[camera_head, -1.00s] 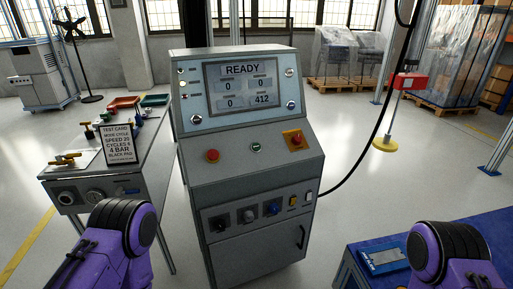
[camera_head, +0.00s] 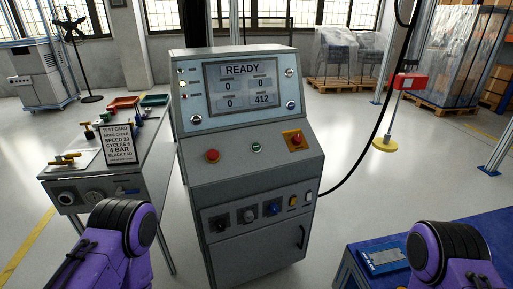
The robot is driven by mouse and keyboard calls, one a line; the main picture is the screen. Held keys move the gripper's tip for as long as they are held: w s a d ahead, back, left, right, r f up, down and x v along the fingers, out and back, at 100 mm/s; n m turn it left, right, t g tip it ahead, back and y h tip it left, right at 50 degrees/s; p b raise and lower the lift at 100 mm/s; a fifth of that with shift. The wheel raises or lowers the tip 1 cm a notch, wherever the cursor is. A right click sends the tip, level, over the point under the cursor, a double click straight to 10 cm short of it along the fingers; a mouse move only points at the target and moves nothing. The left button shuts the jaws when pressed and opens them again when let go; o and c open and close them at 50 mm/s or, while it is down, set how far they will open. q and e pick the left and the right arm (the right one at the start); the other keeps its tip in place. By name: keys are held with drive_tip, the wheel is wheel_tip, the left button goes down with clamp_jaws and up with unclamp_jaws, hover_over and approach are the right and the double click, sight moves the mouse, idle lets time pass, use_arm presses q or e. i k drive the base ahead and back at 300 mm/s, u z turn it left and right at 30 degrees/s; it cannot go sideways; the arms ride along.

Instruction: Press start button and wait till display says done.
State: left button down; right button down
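A grey control console (camera_head: 228,160) stands in the middle of the view. Its display (camera_head: 242,87) reads READY, with 0, 0, 0 and 412 in the boxes below. On the sloped panel are a red button (camera_head: 213,156) at the left, a small green button (camera_head: 256,147) in the middle, and a red knob on a yellow plate (camera_head: 294,138) at the right. Purple and black links of my arms show at the bottom left and bottom right, apart from the console. Neither of my grippers is in view.
A side table (camera_head: 65,185) at the left holds a test card (camera_head: 118,145), brass valves and red and green trays. A blue surface (camera_head: 460,232) is at the lower right. A black cable runs beside the console's right side. Wrapped pallets stand behind.

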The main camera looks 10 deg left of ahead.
sight(255, 146)
drive_tip(key=k, duration=0.65)
drive_tip(key=z, duration=0.4)
drive_tip(key=i, duration=1.55)
drive_tip(key=u, duration=0.4)
